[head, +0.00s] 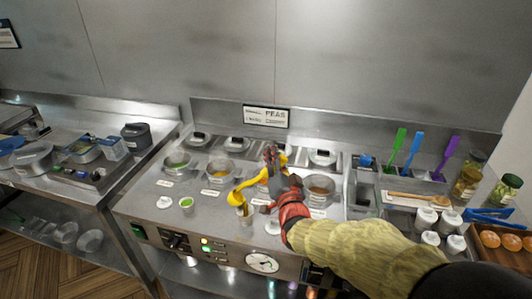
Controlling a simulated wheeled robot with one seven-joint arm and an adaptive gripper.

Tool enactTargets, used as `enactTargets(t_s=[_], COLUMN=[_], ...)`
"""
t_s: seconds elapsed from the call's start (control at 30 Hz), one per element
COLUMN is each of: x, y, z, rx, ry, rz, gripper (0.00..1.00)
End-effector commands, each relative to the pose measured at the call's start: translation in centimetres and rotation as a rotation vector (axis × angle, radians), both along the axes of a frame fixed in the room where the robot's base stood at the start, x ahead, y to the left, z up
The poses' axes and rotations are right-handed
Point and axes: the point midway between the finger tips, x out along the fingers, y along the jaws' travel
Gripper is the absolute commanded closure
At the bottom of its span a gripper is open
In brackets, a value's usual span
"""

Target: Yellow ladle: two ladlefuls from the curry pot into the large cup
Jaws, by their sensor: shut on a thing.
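My gripper (273,167) is shut on the yellow ladle (236,198), which it holds tilted over the front of the counter. The ladle's bowl hangs at or just above a cup (245,216) near the front edge; I cannot tell whether the bowl touches the rim or what the cup holds. A pot with yellowish-brown contents (221,170) stands behind and left of the ladle. A pot with orange-brown contents (320,188) stands right of my gripper. The pot labels are too small to read, so I cannot tell which is curry. My arm hides part of the counter.
A pot with green contents (177,161) stands at the left, with a small green-filled cup (186,204) in front. Green, blue and purple utensils (416,150) stand at the right, near white bottles (426,216) and jars (467,182).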

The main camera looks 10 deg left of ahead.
Motion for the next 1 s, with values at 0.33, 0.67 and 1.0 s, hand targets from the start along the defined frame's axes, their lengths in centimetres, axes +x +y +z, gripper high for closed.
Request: enactTargets(t_s=[0.33, 0.67, 1.0], x=[0.4, 0.8, 1.1], y=[-2.0, -3.7, -5.3], z=[-2.4, -4.2, -6.5], rx=[0.143, 0.279, 0.433], ry=[0.028, 0.055, 0.089], rz=[0.000, -0.001, -0.001], gripper=[1.00, 1.00, 1.00])
